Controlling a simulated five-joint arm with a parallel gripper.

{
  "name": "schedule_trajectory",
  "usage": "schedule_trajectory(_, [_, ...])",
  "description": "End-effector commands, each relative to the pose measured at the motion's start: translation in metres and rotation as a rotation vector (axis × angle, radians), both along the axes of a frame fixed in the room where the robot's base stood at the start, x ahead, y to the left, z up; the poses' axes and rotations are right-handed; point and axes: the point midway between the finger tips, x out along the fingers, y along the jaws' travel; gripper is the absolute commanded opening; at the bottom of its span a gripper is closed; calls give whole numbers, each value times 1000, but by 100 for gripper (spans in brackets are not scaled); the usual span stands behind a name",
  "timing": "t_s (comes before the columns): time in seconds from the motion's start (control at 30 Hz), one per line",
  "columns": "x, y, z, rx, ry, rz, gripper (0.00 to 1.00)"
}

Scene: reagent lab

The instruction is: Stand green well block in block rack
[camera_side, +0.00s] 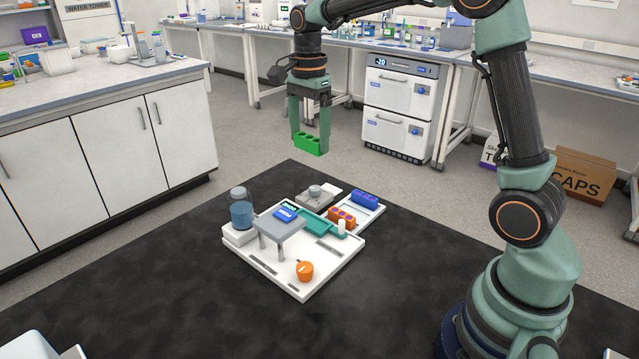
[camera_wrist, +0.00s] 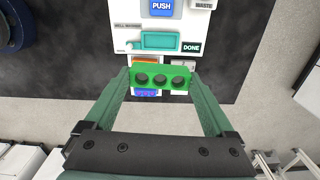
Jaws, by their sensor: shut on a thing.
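My gripper (camera_side: 310,138) is shut on the green well block (camera_side: 308,145), high above the far side of the work area. The wrist view shows the block (camera_wrist: 160,78) between the two fingers, with a row of three round wells facing the camera. The likely block rack is a low white tray (camera_side: 363,213) at the right of the board. In the wrist view the held block hides much of this tray.
A teal basin (camera_side: 316,223) lies beside the orange block on the white board (camera_side: 303,293).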

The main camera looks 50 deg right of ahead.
Motion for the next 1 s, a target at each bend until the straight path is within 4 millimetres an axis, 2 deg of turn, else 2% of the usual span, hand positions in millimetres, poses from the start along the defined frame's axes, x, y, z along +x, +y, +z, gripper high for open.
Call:
schedule_trajectory(0.23, [0,0,11,0,0,0,35])
schedule_trajectory(0.53, [0,0,10,0,0,0,35])
schedule_trajectory(0.63, [0,-6,2,0,1,0,35])
schedule_trajectory(0.77, [-1,-25,-25,1,6,4,35])
schedule_trajectory(1.0, [-16,-77,-101,2,7,28,35])
